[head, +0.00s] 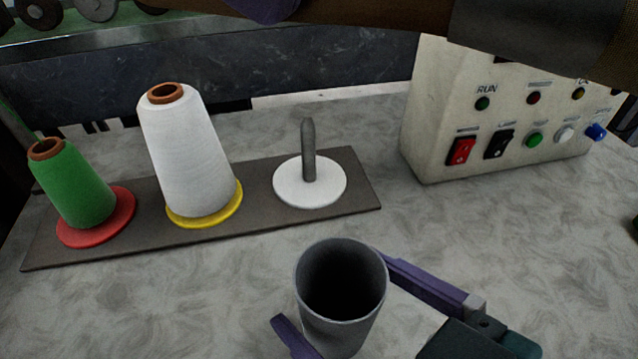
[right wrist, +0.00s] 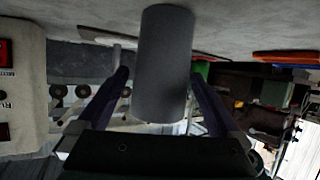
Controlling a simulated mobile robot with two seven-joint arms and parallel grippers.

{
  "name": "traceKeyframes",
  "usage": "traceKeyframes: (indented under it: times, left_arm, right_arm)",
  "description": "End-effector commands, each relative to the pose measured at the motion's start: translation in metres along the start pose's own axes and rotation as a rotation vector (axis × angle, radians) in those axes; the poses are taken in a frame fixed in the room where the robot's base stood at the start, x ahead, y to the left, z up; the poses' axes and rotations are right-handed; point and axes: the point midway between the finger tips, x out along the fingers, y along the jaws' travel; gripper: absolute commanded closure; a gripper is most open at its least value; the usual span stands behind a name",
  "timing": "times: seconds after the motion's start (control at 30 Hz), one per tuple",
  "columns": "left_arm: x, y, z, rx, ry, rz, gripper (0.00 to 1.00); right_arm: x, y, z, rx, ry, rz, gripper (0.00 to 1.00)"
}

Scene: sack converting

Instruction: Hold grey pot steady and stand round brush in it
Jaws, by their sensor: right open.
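The grey pot (head: 340,325) stands upright on the mottled grey table at the front middle of the head view, its dark opening facing up. My right gripper (head: 333,290) is open, with one purple finger on each side of the pot. In the right wrist view the pot (right wrist: 165,65) lies between the two fingers (right wrist: 162,85). A small gap shows on the left there; contact on the right cannot be told.
Behind the pot, a dark board (head: 255,222) carries a green cone (head: 75,185) on a red disc, a white cone (head: 187,150) on a yellow disc, and an empty grey peg (head: 309,150) on a white disc. A control box (head: 510,110) stands at the back right.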

Motion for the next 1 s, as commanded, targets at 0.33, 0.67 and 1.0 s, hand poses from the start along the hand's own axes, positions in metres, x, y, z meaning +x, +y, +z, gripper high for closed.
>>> traceKeyframes:
  times: [0.33,0.67,1.0]
  left_arm:
    - [0.0,0.0,0.0,0.0,-0.001,0.0,1.0]
    - [0.0,0.0,0.0,0.0,-0.001,0.0,1.0]
    - [0.0,0.0,0.0,0.0,-0.001,0.0,1.0]
  right_arm:
    - [0.035,0.0,-0.001,0.0,0.001,-0.001,0.0]
    - [0.036,-0.001,0.0,0.0,0.0,-0.002,0.07]
    - [0.036,-0.001,0.0,0.0,0.0,-0.001,0.45]
